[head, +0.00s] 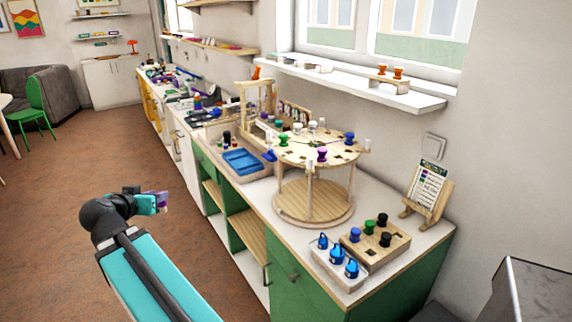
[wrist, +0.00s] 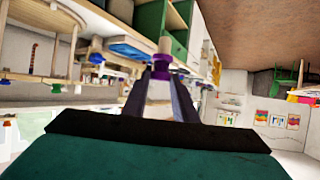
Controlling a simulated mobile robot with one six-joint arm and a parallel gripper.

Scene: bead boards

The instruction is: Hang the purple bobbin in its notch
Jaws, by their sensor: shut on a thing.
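My gripper (head: 155,203) is out over the open floor, left of the counter and well apart from it. It is shut on a purple bobbin (wrist: 162,68), which shows between the fingertips in the wrist view, with a pale part beyond it. In the head view the held bobbin (head: 164,197) is small and partly hidden by the fingers. A round two-level wooden stand (head: 302,151) is on the counter. Its top disc has dark notches and carries green, blue, white and another purple bobbin (head: 322,155). I cannot tell which notch belongs to the held bobbin.
A wooden block (head: 398,242) with blue, green and black bobbins and a white tray (head: 338,270) with blue pieces stand at the counter's near end. A card stand (head: 427,191) is behind. A blue tray (head: 243,162) lies left of the round stand. The floor (head: 90,180) is clear.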

